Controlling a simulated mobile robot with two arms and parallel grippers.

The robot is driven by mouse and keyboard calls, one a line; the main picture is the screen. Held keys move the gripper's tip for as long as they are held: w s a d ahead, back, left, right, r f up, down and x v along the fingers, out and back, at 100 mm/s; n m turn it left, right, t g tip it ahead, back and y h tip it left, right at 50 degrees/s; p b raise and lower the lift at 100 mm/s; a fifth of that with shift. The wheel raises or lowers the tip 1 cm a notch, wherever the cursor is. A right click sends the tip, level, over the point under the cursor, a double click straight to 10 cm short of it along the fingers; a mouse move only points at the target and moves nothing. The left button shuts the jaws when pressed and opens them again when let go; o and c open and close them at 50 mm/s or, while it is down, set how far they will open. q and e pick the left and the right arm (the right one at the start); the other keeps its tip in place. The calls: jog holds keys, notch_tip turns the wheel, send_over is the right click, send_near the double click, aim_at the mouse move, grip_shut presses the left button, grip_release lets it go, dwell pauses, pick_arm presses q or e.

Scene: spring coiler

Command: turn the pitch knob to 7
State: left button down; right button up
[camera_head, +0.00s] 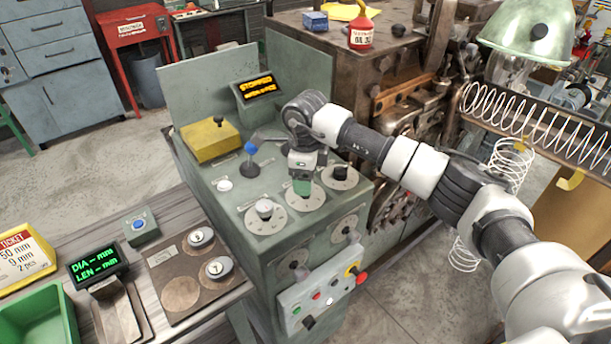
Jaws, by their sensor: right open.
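The green control console (205,180) has a row of round dials with knobs on its top. The left dial's knob (265,208) is pale and stands clear. The right dial's knob (340,173) is dark. My right gripper (302,183) reaches in from the right and points down over the middle dial (306,201), open; it hides that dial's knob. I cannot tell whether the fingers touch it. The dial labels and numbers are too small to read, so I cannot tell which knob is pitch. My left gripper is not in view.
A blue-topped lever (250,149), a yellow box (209,140) and a display reading STOPPED (257,87) are on the console. A button panel (322,292) is on its front. Springs (540,125) hang at right. A bench with a ticket (22,259) is at left.

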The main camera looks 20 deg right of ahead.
jog(key=shift+f, duration=0.85)
jog(key=c, duration=0.9)
jog(key=shift+f+n+b, duration=0.1)
jog(key=shift+n+b, duration=0.3)
jog(key=shift+b, duration=0.2)
jog(key=n+b, duration=0.5)
jog(key=b, duration=0.1)
jog(key=shift+n, duration=0.4)
jog(key=shift+n+b, duration=1.05)
jog(key=shift+n, duration=0.15)
jog(key=shift+r+n+b, duration=0.2)
jog(key=shift+n+b, duration=0.55)
jog(key=shift+n, duration=0.75)
jog(key=o, duration=0.9)
